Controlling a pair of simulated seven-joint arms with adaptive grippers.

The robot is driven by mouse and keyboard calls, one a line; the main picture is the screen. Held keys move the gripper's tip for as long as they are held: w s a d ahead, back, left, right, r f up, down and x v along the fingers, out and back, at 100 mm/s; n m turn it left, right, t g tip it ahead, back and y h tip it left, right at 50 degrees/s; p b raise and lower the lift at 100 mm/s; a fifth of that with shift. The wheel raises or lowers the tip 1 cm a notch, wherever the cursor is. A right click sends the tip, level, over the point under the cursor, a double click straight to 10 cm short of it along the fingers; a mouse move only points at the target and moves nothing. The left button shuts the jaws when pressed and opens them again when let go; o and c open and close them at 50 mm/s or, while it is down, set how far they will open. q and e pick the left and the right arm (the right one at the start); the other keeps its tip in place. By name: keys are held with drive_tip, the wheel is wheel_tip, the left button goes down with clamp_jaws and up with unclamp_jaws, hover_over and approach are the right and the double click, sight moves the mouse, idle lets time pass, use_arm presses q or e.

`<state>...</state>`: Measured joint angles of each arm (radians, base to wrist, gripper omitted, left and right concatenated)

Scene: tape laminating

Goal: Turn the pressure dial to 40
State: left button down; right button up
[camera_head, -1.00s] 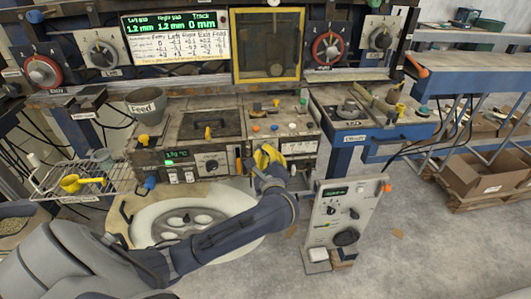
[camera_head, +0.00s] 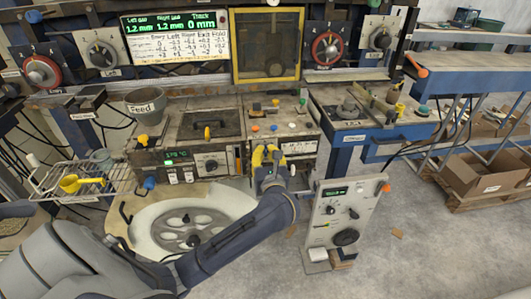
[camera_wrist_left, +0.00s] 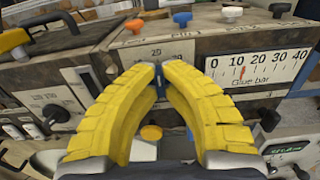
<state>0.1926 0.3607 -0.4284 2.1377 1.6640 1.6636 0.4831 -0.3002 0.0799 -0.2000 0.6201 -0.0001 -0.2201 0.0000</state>
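My left gripper (camera_head: 266,150) is at the front of the machine's right-hand box in the head view. Its two yellow fingers also fill the middle of the wrist view (camera_wrist_left: 160,68). The fingertips close on a narrow blue knob (camera_wrist_left: 159,84), apparently the pressure dial. A "20" mark shows just above the fingertips; the fingers hide most of the dial. To its right, the "Glue bar" scale (camera_wrist_left: 262,66) runs from 0 to 40. Its red pointer stands a little past 10. My right gripper is not in view.
An orange knob (camera_wrist_left: 151,132) sits below the fingertips. Blue, orange and white knobs stand on the box top. A free-standing control panel (camera_head: 343,215) is to the right of my left arm. A large round turntable (camera_head: 185,222) lies to its left.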

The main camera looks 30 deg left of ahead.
use_arm(q)
drive_tip(key=m, duration=0.4)
drive_tip(key=shift+w+a+r+m, duration=0.1)
drive_tip(key=shift+r+m, duration=0.2)
drive_tip(key=shift+r, duration=0.05)
drive_tip(key=m, duration=0.4)
drive_tip(key=shift+m, duration=0.3)
drive_tip(key=m, duration=0.4)
drive_tip(key=shift+w+f, duration=0.1)
drive_tip(key=shift+f+m, duration=0.1)
drive_tip(key=shift+m, duration=2)
drive_tip(key=shift+d+m, duration=0.2)
drive_tip(key=shift+m, duration=0.1)
drive_tip(key=c, duration=1.5)
unclamp_jaws()
drive_tip(key=shift+f, duration=0.15)
drive_tip(key=shift+f, duration=0.1)
